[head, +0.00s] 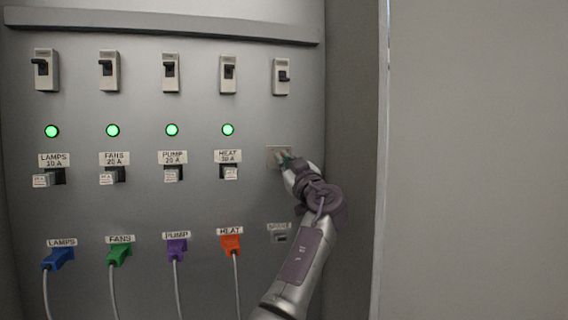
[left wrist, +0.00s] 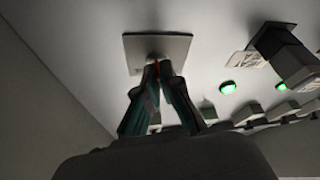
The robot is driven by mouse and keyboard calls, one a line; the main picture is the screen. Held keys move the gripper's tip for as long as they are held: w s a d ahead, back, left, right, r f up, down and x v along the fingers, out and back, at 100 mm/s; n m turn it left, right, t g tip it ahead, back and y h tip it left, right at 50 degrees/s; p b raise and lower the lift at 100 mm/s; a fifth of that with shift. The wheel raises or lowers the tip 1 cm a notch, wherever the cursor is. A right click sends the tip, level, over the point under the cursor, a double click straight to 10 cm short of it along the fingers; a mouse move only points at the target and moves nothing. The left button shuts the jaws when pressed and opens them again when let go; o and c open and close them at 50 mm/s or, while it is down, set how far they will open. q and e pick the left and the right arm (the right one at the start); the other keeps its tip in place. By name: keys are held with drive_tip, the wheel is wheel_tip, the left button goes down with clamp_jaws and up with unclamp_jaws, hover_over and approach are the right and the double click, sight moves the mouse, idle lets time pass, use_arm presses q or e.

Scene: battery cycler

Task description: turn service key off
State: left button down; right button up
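The service key switch has a small square plate (head: 273,152) on the grey panel, right of the HEAT block; the plate also shows in the left wrist view (left wrist: 140,45). My left gripper (head: 285,158) is at this plate and covers part of it in the head view. In the left wrist view its two fingertips (left wrist: 158,68) come together around the small key (left wrist: 156,57) at the plate's lower middle. The fingers hide most of the key, so its turn angle cannot be read. My right gripper is out of view.
A row of toggle switches (head: 170,72) runs along the top, with lit green lamps (head: 172,129) below. Labelled blocks (head: 173,173) and coloured plugs with cables (head: 177,248) sit lower. An empty-looking socket (head: 280,237) is beside my forearm. A side wall (head: 350,150) stands to the right.

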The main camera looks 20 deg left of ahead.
use_arm(q)
drive_tip(key=shift+n+g+y+p, duration=0.4)
drive_tip(key=shift+n+g+p, duration=0.2)
drive_tip(key=shift+n, duration=0.8)
drive_tip(key=shift+f, duration=0.1)
drive_tip(key=c, duration=1.4)
unclamp_jaws()
drive_tip(key=shift+w, duration=0.1)
drive_tip(key=shift+o, duration=0.2)
drive_tip(key=shift+d, duration=0.1)
drive_tip(key=v, duration=1.2)
